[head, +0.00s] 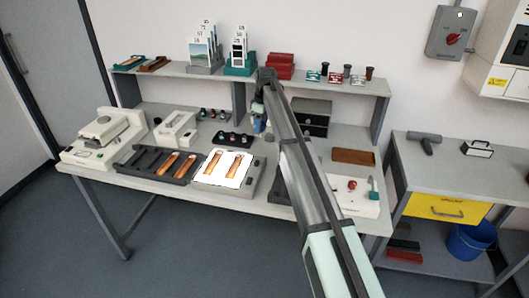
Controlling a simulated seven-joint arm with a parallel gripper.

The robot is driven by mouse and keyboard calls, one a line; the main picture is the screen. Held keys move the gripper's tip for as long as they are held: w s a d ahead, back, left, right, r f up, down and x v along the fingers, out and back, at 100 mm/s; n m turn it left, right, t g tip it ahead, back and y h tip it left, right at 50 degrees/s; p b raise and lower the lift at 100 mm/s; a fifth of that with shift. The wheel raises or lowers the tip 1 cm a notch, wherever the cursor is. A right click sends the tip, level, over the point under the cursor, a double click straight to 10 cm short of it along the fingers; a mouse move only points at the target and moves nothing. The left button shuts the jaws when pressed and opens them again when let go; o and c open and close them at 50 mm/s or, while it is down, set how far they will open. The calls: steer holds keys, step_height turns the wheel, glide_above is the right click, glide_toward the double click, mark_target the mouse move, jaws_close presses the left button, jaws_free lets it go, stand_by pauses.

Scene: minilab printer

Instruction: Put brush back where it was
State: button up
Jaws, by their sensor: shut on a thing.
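My gripper (258,112) hangs pointing down over the back part of the bench, in front of the shelf's lower opening. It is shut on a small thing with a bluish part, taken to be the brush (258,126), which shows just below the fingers. The brush is too small and too covered by the gripper and arm to make out its shape. My arm crosses the view from the lower right and hides part of the bench behind it.
A lit panel (224,168) with film strips and a dark tray (158,164) lie on the bench front. A rack of small bottles (234,139) stands left of my gripper. A dark drawer box (311,118) stands right. The shelf (190,72) above holds cards and boxes.

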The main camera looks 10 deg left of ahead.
steer(key=shift+w+d+f+n, duration=0.3)
steer(key=shift+w+f, duration=0.3)
steer(key=shift+f, duration=1.25)
steer(key=shift+w+d+f+n, duration=0.15)
steer(key=shift+w+f+n, duration=0.4)
steer(key=shift+f, duration=1.25)
steer(key=shift+w+d+f+n, duration=0.25)
steer(key=shift+w+f, duration=0.45)
steer(key=shift+f, duration=1.15)
steer(key=shift+f, duration=0.15)
steer(key=o, duration=0.9)
steer(key=r, duration=0.4)
steer(key=d+r, duration=0.1)
steer(key=r, duration=0.7)
steer(key=shift+d+r, duration=0.15)
steer(key=shift+d, duration=0.1)
